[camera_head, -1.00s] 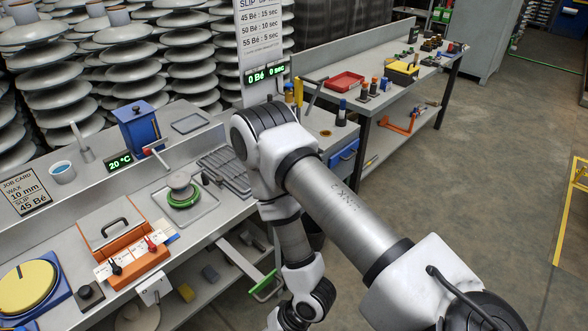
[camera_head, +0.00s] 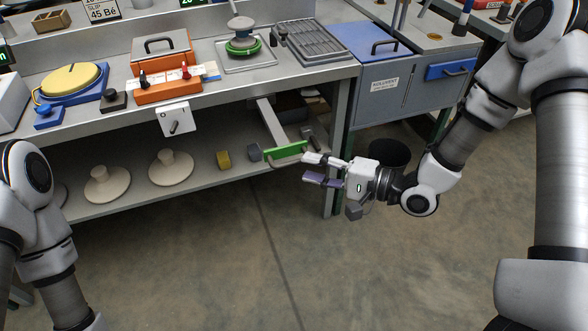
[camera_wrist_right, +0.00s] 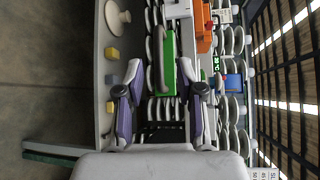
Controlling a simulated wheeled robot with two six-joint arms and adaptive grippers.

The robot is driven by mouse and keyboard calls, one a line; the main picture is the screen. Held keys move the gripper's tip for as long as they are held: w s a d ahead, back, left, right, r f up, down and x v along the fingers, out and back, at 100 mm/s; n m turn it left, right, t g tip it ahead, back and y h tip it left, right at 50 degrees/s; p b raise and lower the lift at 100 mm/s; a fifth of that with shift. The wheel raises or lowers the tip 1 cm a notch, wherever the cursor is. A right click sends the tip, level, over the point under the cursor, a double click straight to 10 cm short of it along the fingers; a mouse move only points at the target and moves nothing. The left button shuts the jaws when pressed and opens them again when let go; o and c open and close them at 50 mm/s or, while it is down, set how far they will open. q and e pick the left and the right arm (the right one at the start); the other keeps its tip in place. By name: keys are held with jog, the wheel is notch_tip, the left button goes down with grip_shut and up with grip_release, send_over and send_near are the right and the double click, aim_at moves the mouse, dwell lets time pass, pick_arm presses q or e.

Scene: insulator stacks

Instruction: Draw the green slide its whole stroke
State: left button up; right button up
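The green slide's front (camera_head: 285,150) is a green plate with a grey pull handle, at the end of a pale bar (camera_head: 270,124) that sticks out below the workbench. It also shows in the wrist view, where the green plate (camera_wrist_right: 169,62) lies ahead, between the lines of the fingers. My right gripper (camera_head: 314,169) is open and empty, just right of the green plate in the head view. Its purple-padded fingers (camera_wrist_right: 162,84) appear spread, short of the plate. My left arm shows at the left edge; its gripper is out of view.
The workbench (camera_head: 230,78) stands above, with a lower shelf (camera_head: 130,195) holding pale discs and small blocks. A bench leg (camera_head: 336,140) and a grey cabinet (camera_head: 415,95) stand right of the slide. The floor in front is clear.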

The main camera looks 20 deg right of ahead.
aim_at(290, 165)
jog(key=b+x, duration=0.1)
jog(key=x, duration=0.4)
jog(key=shift+w+a+f, duration=0.1)
jog(key=shift+w+a, duration=0.15)
jog(key=shift+w, duration=0.05)
grip_shut()
jog(key=shift+s+p, duration=0.45)
jog(key=shift+p, duration=0.3)
jog(key=shift+s+f, duration=0.1)
jog(key=shift+s, duration=0.1)
grip_release()
jog(key=shift+s, duration=0.1)
jog(key=shift+d, duration=0.1)
